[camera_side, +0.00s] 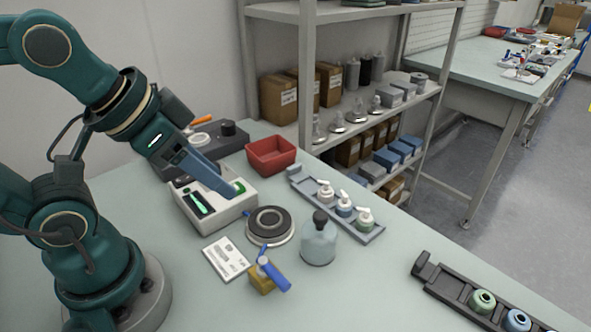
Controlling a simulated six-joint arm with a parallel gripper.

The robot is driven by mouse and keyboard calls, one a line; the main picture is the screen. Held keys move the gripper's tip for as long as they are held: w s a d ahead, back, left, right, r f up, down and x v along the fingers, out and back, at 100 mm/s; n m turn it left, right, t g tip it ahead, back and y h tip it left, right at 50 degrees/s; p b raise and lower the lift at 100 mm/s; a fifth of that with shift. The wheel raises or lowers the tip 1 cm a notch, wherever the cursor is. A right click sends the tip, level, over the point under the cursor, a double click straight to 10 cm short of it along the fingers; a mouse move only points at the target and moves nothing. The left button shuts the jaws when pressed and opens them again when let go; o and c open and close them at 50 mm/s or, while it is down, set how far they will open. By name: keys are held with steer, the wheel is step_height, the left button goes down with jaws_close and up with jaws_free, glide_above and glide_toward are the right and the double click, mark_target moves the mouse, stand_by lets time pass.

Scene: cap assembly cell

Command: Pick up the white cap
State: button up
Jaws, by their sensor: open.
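A grey tray (374,234) right of centre holds a row of small pump-style caps. My gripper (229,191) points down to the right, over the white box with a green display, to the left of the tray. It is apart from the white cap and holds nothing that I can see. One finger mostly hides the other, so the gap between them does not show clearly.
A translucent bottle with a dark top (319,244) stands in front of the tray. A round black-topped disc (270,225), white box (219,211), red bin (271,154) and yellow-blue tool (266,275) are nearby. A black rack (468,292) lies lower right.

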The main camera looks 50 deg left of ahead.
steer(key=w+d+r+m+t+h, duration=0.1)
steer(key=w+r+m, duration=0.2)
steer(key=w, duration=0.6)
steer(key=g, duration=0.2)
glide_above(324, 185)
steer(key=s, duration=0.2)
step_height(324, 185, down, 8)
steer(key=r, duration=0.1)
steer(key=shift+g, duration=0.4)
steer(key=f, duration=0.6)
steer(key=shift+w+a+f, duration=0.15)
steer(key=shift+a+f, duration=0.05)
steer(key=shift+a, duration=0.1)
steer(key=shift+x, duration=2.5)
steer(key=c, duration=0.5)
steer(key=shift+c, duration=0.2)
